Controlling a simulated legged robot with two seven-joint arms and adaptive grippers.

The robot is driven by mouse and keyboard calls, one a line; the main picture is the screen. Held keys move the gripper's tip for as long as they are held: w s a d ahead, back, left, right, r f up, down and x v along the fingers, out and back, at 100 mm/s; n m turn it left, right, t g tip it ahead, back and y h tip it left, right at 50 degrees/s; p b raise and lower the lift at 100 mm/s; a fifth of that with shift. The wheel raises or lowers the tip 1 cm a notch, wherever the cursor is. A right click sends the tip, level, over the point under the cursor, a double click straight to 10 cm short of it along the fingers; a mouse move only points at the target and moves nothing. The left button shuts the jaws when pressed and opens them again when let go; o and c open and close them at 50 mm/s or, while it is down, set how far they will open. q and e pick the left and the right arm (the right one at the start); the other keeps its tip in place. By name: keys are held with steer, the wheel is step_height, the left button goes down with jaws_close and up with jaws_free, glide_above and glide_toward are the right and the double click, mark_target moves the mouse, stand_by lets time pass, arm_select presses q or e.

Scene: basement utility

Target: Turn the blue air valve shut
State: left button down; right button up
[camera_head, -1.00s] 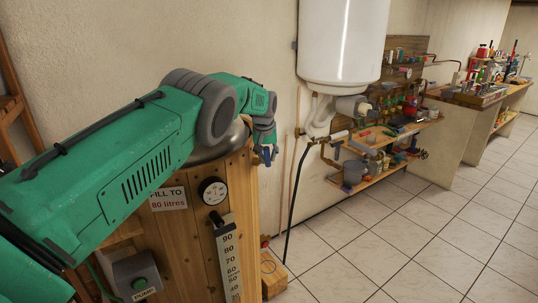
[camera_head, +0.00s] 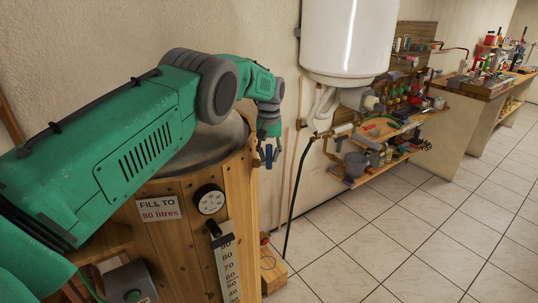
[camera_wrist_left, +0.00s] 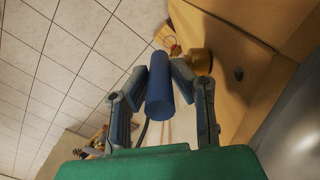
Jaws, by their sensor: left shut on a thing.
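My left gripper (camera_head: 266,150) is beyond the right rim of the wooden tank, beside its outer side. It is shut on a blue cylindrical handle (camera_head: 269,157), which I take to be the air valve's. In the left wrist view the blue handle (camera_wrist_left: 160,90) lies between the two dark fingers (camera_wrist_left: 160,72), one on each side. A brass fitting (camera_wrist_left: 198,62) shows behind the right finger. How the handle joins the valve is hidden. My right gripper is in neither view.
The wooden tank (camera_head: 240,190) has a round gauge (camera_head: 209,199), a level scale (camera_head: 228,268) and a "FILL TO 80 litres" sign (camera_head: 160,208). A pump switch box (camera_head: 130,284) is below. A white water heater (camera_head: 348,35) and cluttered shelves (camera_head: 385,165) stand right. The tiled floor is clear.

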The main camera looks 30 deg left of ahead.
arm_select(q)
steer(key=shift+f, duration=0.15)
steer(key=c, duration=1.5)
jaws_free()
steer(key=shift+o, duration=0.4)
steer(key=shift+w+a+f, duration=0.1)
steer(key=shift+w+f, duration=0.1)
steer(key=shift+w, duration=0.2)
steer(key=shift+s+a+r, duration=0.1)
steer(key=shift+s+r, duration=0.05)
steer(key=shift+r, duration=0.3)
step_height(320, 180, up, 11)
steer(key=shift+w, duration=0.4)
steer(key=shift+f, duration=0.1)
